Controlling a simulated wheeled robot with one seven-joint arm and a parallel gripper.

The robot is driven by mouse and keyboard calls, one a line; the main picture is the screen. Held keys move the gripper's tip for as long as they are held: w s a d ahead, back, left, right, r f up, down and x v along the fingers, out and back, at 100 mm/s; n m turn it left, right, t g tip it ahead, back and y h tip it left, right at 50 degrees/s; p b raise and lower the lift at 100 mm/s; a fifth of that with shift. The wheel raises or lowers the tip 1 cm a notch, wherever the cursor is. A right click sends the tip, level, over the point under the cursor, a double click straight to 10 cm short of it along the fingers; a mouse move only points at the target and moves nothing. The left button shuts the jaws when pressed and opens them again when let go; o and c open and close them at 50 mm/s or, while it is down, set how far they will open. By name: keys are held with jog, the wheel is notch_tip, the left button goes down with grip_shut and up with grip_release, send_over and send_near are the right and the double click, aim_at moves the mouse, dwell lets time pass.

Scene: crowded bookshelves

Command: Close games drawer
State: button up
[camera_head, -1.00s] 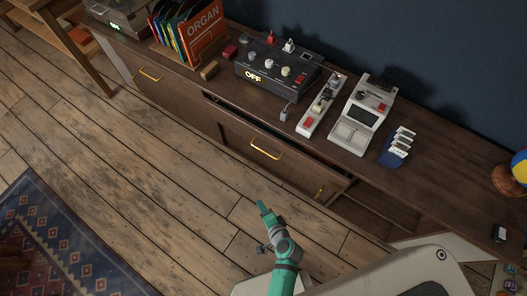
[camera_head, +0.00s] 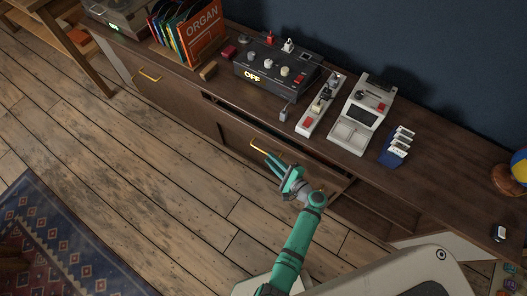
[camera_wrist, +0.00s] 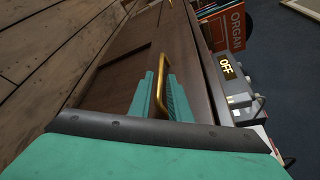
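The games drawer (camera_head: 237,138) is a dark wooden front in the low cabinet, pulled partly out, with a dark gap above it. Its brass handle (camera_head: 257,146) is partly hidden behind my fingers in the head view. My gripper (camera_head: 270,158) is at the right part of this handle, its teal fingers slightly apart. In the wrist view, my gripper (camera_wrist: 160,84) has one finger on each side of the brass handle (camera_wrist: 160,98). I cannot tell whether the fingers touch it.
The cabinet top (camera_head: 226,104) holds a black console (camera_head: 272,66) reading OFF, a white power strip (camera_head: 318,108), a white arcade-like device (camera_head: 360,115) and a record crate with an ORGAN sleeve (camera_head: 203,32). Another closed drawer (camera_head: 170,96) is to the left.

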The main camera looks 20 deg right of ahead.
aim_at(264, 152)
jog(key=shift+x, duration=3.1)
jog(key=shift+d, duration=0.15)
jog(key=shift+w, duration=0.1)
grip_shut()
